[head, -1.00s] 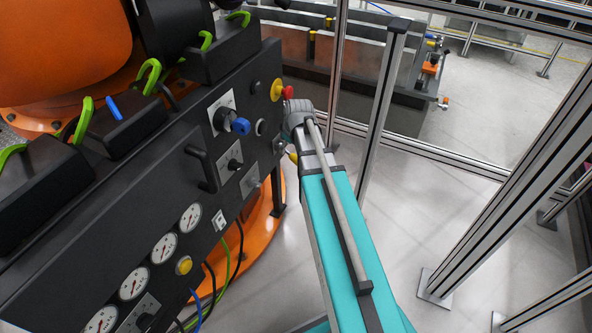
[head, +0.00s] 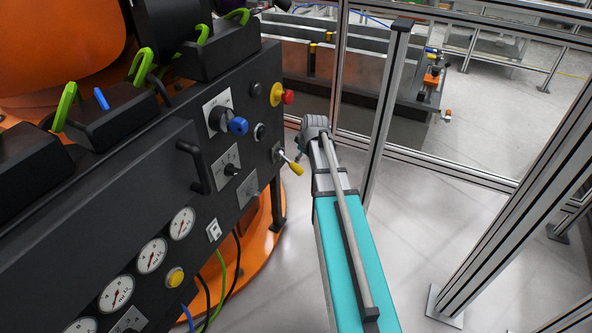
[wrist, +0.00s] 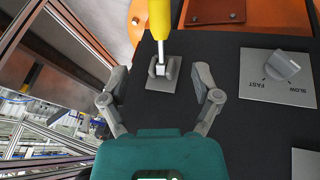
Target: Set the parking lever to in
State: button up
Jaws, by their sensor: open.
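The parking lever appears to be the yellow-handled lever (head: 292,165) at the right end of the black panel. Its handle sticks out from the panel, tilted down to the right. In the wrist view the lever (wrist: 160,22) has a yellow grip and metal shaft rising from a grey base plate (wrist: 158,84). My gripper (wrist: 160,77) is open, its two fingers spread left and right of the base plate in that picture, with nothing between them gripped. No in or out marking is legible.
The black panel (head: 110,215) also carries a blue-handled switch (head: 237,126), a red and yellow button (head: 283,95), a handle bar (head: 194,167) and several gauges. A slow/fast knob (wrist: 283,65) is to the lever's right in the wrist view. Metal frame posts (head: 385,110) stand to the right.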

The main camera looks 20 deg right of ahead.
aim_at(298, 167)
jog(key=shift+w+f, duration=0.1)
jog(key=shift+f, duration=0.1)
jog(key=b+x, duration=1.2)
jog(key=x, duration=0.1)
jog(key=shift+f, duration=0.2)
dwell(0.4)
grip_shut()
jog(key=shift+a, duration=0.3)
jog(key=shift+d, duration=0.2)
jog(key=shift+d+r, duration=0.1)
jog(key=shift+d, duration=0.1)
